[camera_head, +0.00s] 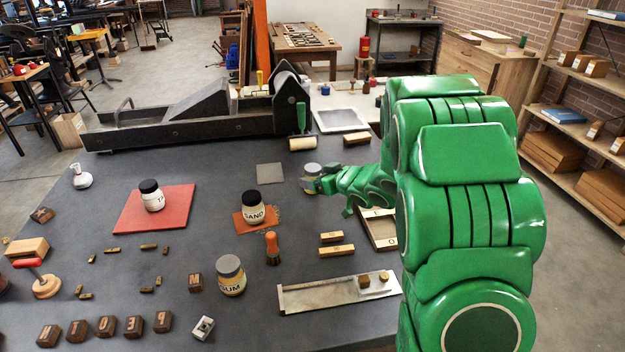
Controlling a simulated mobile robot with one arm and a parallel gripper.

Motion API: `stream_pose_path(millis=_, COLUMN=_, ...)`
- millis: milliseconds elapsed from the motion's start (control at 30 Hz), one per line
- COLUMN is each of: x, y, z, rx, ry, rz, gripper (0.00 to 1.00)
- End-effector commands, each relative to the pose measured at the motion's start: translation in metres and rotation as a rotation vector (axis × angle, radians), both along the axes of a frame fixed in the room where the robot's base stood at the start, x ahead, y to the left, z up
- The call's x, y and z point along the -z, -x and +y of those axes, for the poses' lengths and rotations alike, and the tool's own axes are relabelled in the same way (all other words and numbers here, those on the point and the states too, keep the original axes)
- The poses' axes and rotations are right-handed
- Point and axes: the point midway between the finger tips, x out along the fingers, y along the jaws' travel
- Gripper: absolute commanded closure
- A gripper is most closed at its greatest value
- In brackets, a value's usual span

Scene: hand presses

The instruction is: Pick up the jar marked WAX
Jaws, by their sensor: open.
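No label reading WAX shows clearly. A small jar with a grey lid (312,170) stands on the dark table at the far middle; its front is partly hidden by my gripper and I cannot read its label. My gripper (322,190) is open, at the end of my green arm, right in front of that jar; I cannot tell whether it touches it. A black-lidded jar marked SAND (253,212) stands on an orange mat. A grey-lidded jar (231,280) has a label ending in UM. A black-lidded jar (152,200) with a label starting with T stands on a red mat.
A black press (200,120) runs along the table's far side, with a green-handled roller (302,138) beside it. My arm covers the table's right side.

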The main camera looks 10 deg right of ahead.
Motion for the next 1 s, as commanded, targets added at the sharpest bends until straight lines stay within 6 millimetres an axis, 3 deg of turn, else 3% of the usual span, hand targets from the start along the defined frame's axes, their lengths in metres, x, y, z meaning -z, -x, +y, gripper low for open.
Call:
stream_pose_path(millis=100, x=0.004, y=-0.011, z=-0.015, rx=0.033, ry=-0.001, rz=-0.002, gripper=0.12)
stream_pose_path(millis=233, x=0.006, y=-0.016, z=-0.021, rx=0.044, ry=-0.001, rz=-0.001, gripper=0.12)
stream_pose_path(millis=767, x=0.018, y=-0.042, z=-0.007, rx=0.045, ry=0.000, rz=0.002, gripper=0.12)
stream_pose_path(millis=1000, x=0.024, y=-0.067, z=0.005, rx=0.043, ry=0.000, rz=0.000, gripper=0.12)
